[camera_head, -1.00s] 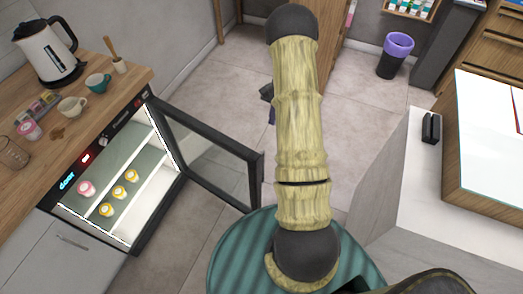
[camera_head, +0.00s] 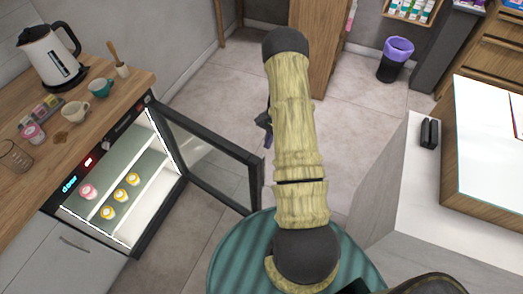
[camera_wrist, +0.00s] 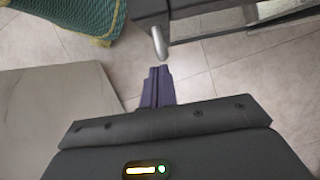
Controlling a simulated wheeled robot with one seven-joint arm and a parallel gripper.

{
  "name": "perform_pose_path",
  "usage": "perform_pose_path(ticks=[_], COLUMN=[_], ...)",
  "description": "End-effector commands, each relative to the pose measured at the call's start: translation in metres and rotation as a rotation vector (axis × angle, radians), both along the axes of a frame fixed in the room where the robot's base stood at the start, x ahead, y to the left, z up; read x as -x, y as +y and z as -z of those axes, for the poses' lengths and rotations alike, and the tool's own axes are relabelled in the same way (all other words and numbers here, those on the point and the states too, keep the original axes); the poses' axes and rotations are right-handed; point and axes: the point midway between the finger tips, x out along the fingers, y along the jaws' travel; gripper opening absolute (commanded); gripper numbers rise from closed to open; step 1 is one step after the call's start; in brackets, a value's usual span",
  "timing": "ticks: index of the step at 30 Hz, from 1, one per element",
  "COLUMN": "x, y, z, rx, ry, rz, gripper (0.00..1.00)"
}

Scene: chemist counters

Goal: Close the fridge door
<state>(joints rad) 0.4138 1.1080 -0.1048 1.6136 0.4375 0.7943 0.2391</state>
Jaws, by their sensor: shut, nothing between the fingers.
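The small fridge (camera_head: 130,195) is built in under the wooden counter at the left. Its glass door (camera_head: 215,160) has a dark frame and stands wide open, swung out toward my base. In the wrist view the dark door frame (camera_wrist: 205,12) crosses the top, with a rounded grey metal piece, apparently the handle (camera_wrist: 159,42), hanging from it. My gripper (camera_wrist: 158,72) has purple fingers, is shut and empty, and its tips lie just below that metal piece, seemingly apart from it. In the head view my arm hides most of the gripper (camera_head: 266,138), beside the door's free edge.
Several cups or desserts (camera_head: 120,195) stand on the lit fridge shelves. A kettle (camera_head: 50,55) and mugs (camera_head: 75,112) stand on the counter (camera_head: 105,140). A white counter (camera_head: 415,185) stands at the right. Tiled floor (camera_head: 215,95) lies clear behind the door.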

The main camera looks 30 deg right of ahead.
Motion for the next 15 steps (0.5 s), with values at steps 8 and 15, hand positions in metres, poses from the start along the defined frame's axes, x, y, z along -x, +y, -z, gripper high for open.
perform_pose_path(ticks=[8,15], x=[0.017,0.021], y=[0.032,0.041], z=[0.01,0.012], rx=[-0.001,0.0], ry=[0.001,0.0], rz=[-0.001,-0.001], gripper=[0.0,0.0])
